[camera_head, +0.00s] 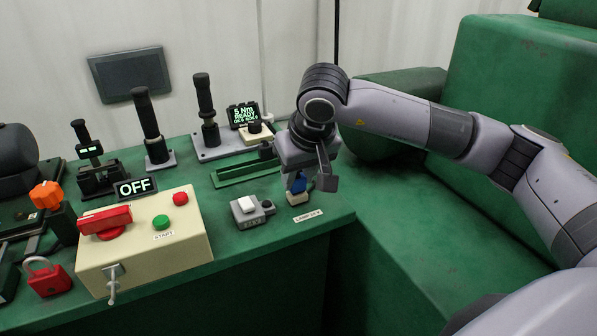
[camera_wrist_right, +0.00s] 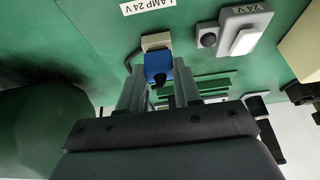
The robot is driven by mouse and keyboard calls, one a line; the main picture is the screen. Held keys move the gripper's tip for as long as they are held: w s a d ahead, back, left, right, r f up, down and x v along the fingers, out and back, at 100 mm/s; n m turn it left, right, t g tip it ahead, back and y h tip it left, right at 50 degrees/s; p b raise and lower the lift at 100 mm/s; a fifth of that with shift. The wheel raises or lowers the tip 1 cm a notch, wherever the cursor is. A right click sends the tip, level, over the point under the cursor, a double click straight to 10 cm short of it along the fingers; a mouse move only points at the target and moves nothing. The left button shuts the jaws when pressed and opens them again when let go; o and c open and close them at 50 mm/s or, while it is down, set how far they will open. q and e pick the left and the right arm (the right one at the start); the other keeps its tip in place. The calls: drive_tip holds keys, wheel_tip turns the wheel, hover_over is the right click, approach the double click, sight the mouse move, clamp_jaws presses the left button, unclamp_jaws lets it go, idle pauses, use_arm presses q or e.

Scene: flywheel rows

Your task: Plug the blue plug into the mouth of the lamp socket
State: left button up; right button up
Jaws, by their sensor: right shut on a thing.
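The blue plug (camera_head: 299,184) is between the fingers of my right gripper (camera_head: 305,180), which is shut on it. In the right wrist view the blue plug (camera_wrist_right: 158,68) shows between the two grey fingers (camera_wrist_right: 158,90). The cream lamp socket (camera_head: 298,200) sits on the green bench just below the plug, beside a "LAMP 24 V" label. In the wrist view the socket (camera_wrist_right: 156,41) lies right against the plug's far end. The plug looks lined up with the socket and touching it; how deep it sits is hidden. My left gripper is not in view.
A grey 24 V box (camera_head: 249,209) with a white rocker stands just left of the socket. Further left is a cream control box (camera_head: 145,240) with an OFF sign. Black levers (camera_head: 206,110) and a small display stand behind. The bench's right edge is close to the socket.

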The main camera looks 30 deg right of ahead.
drive_tip(key=shift+f+b, duration=0.3)
drive_tip(key=shift+f, duration=0.15)
drive_tip(key=o, duration=1.1)
drive_tip(key=v, duration=0.7)
drive_tip(key=shift+p, duration=0.35)
drive_tip(key=shift+r, duration=0.1)
drive_tip(key=shift+a, duration=0.1)
